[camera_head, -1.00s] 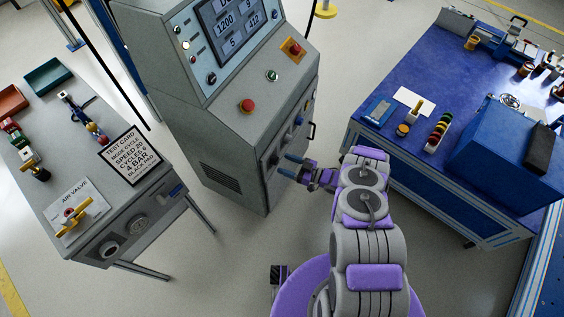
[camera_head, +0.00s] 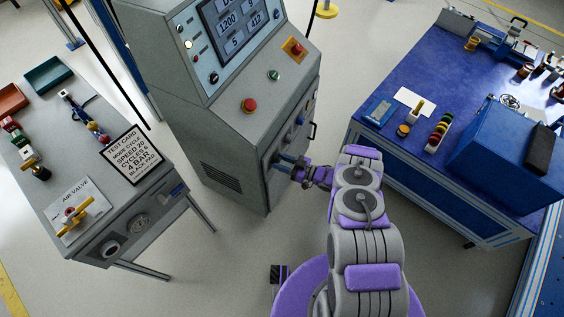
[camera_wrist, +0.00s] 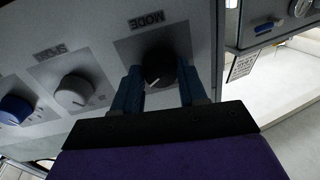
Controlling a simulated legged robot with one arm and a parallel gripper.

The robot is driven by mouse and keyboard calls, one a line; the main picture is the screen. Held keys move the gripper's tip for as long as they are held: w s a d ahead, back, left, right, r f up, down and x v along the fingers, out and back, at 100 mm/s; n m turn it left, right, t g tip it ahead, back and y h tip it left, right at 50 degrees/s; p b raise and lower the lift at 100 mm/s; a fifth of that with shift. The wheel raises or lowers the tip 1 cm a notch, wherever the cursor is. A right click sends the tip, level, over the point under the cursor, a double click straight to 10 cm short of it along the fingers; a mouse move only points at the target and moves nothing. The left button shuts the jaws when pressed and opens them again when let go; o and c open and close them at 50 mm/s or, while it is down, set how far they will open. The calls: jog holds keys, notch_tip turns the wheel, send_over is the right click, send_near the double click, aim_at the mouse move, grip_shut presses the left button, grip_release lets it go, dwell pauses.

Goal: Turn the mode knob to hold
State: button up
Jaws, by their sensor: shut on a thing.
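The mode knob (camera_wrist: 160,68) is black and round with a pale pointer line, under the label MODE (camera_wrist: 146,20) on a grey panel in the wrist view. My gripper (camera_wrist: 163,88) has its two blue fingers on either side of the knob and is shut on it. In the head view my gripper (camera_head: 284,163) is against the side of the grey console (camera_head: 225,130), and the knob is hidden there. The label for the hold position cannot be read.
A grey knob (camera_wrist: 74,91) labelled SPEED and a blue knob (camera_wrist: 14,109) sit beside the mode knob. The left table (camera_head: 60,190) carries an air valve and a test card (camera_head: 131,156). A blue workbench (camera_head: 372,80) stands at right.

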jog(key=shift+c, duration=1.3)
jog(key=n+p, duration=0.1)
jog(key=n, duration=0.3)
jog(key=shift+s+n+h+p, duration=0.1)
jog(key=shift+n+h+p, duration=0.25)
jog(key=shift+n, duration=1.45)
jog(key=o, duration=1)
jog(key=shift+o, duration=0.2)
